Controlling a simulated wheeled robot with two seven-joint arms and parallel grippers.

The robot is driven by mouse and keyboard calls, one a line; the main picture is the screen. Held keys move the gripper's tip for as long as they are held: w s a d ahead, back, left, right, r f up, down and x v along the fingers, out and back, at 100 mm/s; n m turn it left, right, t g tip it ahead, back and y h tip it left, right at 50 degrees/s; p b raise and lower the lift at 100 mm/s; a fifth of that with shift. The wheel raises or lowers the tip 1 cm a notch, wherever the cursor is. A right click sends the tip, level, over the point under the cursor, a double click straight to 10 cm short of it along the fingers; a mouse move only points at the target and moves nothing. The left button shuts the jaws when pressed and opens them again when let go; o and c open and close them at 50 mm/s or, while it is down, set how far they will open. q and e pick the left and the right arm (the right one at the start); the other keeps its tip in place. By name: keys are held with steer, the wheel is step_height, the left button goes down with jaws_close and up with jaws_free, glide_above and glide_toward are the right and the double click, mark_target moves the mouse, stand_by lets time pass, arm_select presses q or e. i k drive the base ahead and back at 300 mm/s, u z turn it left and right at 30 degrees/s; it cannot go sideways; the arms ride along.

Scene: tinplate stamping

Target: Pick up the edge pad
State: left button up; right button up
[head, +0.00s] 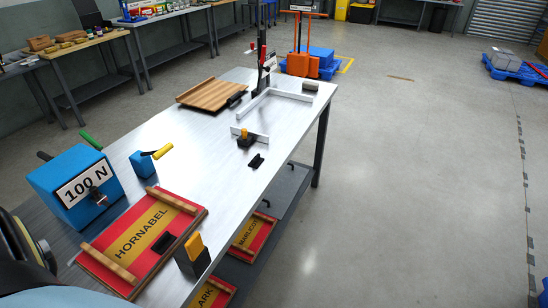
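A small grey-brown block (310,86) lies flat near the far right corner of the metal-topped workbench (215,140); it looks like the edge pad, but I cannot be certain. A small black piece (256,161) lies near the bench's right edge. Another dark piece (163,243) lies on the red HORNABEL board (118,262). Neither of my grippers is in view. Nothing is seen touching the grey-brown block.
A white angled fence (275,95) and upright black-and-red tool (263,62) stand near the block. A wooden board (212,94), blue 100 N box (75,187), small blue box (143,164) and yellow-topped dark block (193,255) occupy the bench.

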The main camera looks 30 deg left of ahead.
mark_target(256, 161)
steer(key=i, duration=1.3)
steer(key=u, duration=1.7)
